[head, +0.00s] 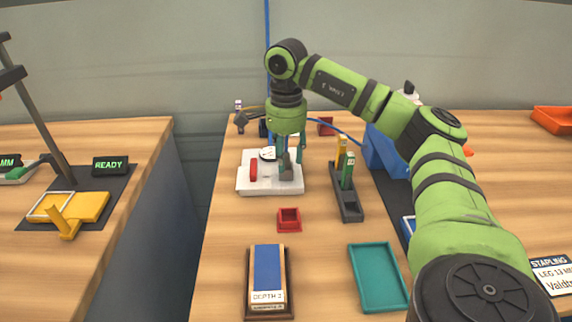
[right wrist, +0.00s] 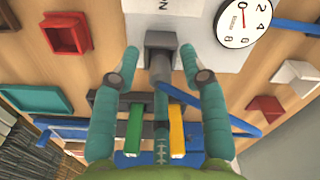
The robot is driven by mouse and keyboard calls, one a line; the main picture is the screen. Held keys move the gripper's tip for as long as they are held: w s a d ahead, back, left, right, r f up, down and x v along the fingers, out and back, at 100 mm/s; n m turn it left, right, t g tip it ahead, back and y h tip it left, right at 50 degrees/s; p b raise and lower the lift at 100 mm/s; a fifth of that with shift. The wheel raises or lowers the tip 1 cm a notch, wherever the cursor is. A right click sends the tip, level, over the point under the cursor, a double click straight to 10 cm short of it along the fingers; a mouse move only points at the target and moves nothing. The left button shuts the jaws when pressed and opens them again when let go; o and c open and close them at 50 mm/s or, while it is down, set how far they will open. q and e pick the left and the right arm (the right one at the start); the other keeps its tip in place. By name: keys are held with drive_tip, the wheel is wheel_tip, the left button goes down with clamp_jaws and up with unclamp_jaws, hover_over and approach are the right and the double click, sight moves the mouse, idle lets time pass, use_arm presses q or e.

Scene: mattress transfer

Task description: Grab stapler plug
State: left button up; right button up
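A grey block-shaped plug (right wrist: 160,42) stands on the white panel (head: 250,187); no readable label confirms that it is the stapler plug. In the head view it shows partly hidden below my right gripper (head: 286,155). In the right wrist view, the teal fingers of my right gripper (right wrist: 160,66) are apart, one on each side of the grey plug, with visible gaps. The panel also carries a round dial (right wrist: 243,22) and a red bar (head: 253,169). My left gripper is not in view.
A dark holder (head: 349,207) with green and yellow upright pieces stands right of the panel. A small red tray (head: 289,227), a blue-topped block (head: 267,270) and a teal tray (head: 356,276) lie nearer. A blue cable (right wrist: 222,112) runs close to the right finger.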

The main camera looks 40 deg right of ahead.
clamp_jaws()
drive_tip(key=shift+r, duration=0.15)
